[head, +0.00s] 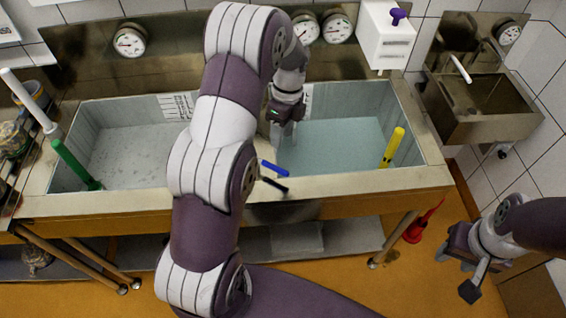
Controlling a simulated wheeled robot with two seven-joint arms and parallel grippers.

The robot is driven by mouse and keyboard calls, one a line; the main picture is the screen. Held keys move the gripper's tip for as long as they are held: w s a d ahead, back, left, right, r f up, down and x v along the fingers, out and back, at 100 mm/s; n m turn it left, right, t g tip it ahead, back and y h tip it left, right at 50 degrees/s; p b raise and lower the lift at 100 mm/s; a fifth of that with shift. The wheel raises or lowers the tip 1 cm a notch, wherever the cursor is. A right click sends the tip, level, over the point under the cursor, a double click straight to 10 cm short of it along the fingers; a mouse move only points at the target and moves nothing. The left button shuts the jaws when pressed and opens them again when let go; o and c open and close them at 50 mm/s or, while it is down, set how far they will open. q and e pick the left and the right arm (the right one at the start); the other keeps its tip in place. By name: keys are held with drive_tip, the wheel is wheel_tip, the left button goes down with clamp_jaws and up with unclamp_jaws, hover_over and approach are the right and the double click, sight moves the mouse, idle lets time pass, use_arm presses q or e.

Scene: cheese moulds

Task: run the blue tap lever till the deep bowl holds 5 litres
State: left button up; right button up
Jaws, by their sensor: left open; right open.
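A small blue lever (275,168) shows at the front of the divider between two sink basins, with a dark lever (272,184) just in front of it. The right basin (315,180) has a pale blue-green surface that looks like water; I cannot read its level. The left basin (75,132) has a grey, speckled floor or surface. I cannot tell which basin is the deep bowl. My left gripper (284,126) is open, pointing down near the divider, behind the blue lever and apart from it. My arm hides part of the divider. My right gripper (460,273) is open and empty at the lower right.
A green-handled tool (72,163) stands in the left basin and a yellow one (392,147) in the right. Round gauges (129,40) line the back wall. A white dispenser (385,38) with a purple knob and a small steel sink (482,107) are at right.

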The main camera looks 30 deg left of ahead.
use_arm(q)
drive_tip(key=b, duration=0.5)
hover_over(278, 168)
drive_tip(key=w, duration=0.1)
wheel_tip(278, 168, down, 8)
drive_tip(key=shift+w+d+r, duration=0.1)
drive_tip(key=shift+w+r, duration=0.05)
drive_tip(key=shift+r, duration=0.1)
drive_tip(key=shift+d+f+p, duration=0.1)
drive_tip(key=shift+f+p, duration=0.25)
drive_tip(key=shift+p, duration=0.55)
drive_tip(key=shift+s+a+f, duration=0.1)
drive_tip(key=shift+s+f, duration=0.1)
drive_tip(key=shift+f, duration=0.4)
drive_tip(key=shift+s+a+f, duration=0.1)
drive_tip(key=shift+s+f, duration=0.1)
drive_tip(key=shift+f, duration=0.35)
drive_tip(key=shift+s+f, duration=0.1)
drive_tip(key=shift+f, duration=0.25)
use_arm(e)
wheel_tip(278, 168, down, 5)
drive_tip(key=shift+w+r, duration=0.1)
drive_tip(key=shift+r, duration=0.05)
drive_tip(key=shift+d, duration=0.1)
use_arm(q)
clamp_jaws()
